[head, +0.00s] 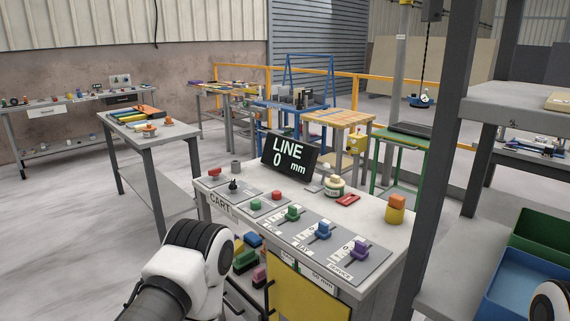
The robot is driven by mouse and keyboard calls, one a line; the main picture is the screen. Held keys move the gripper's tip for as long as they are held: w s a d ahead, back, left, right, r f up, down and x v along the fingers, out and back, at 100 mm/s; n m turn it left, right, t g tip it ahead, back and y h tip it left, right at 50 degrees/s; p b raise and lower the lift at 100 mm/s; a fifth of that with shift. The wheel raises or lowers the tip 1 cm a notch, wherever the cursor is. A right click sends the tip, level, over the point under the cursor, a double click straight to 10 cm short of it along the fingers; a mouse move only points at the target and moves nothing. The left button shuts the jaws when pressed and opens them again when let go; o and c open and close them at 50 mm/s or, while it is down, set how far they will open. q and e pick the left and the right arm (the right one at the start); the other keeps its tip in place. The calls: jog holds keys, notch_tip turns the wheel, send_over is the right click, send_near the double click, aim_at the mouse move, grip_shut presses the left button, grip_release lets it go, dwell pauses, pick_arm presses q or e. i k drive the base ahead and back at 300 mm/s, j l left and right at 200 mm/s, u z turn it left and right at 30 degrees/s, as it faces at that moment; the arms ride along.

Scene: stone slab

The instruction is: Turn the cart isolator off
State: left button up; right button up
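A grey console table (359,213) stands in front of me. Its front edge is lettered CART at the left end. Above that lettering, a small black knob (233,186) stands on a grey plate; it looks like the cart isolator, but its setting is too small to read. To its right, a plate carries a green button (256,204) and a red button (277,195). Green (292,213), blue (323,231) and purple (360,248) levers stand on the plates further right. My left arm shows at the bottom, before the console. Neither gripper is in view.
A LINE 0 mm display (290,157) stands at the console's back. A red block (214,172), grey cup (235,166), round tin (333,187) and yellow cup (395,213) are on the top. A dark post (447,150) and blue bin (515,285) are at right.

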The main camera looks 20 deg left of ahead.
aim_at(215, 172)
jog(key=j+z, duration=0.35)
jog(key=j, duration=0.3)
jog(key=j+z, duration=0.35)
jog(key=j, duration=0.3)
jog(key=j+z, duration=0.35)
jog(key=j, duration=0.25)
jog(key=k+j+z, duration=0.2)
jog(key=j+z, duration=0.15)
jog(key=j, duration=0.25)
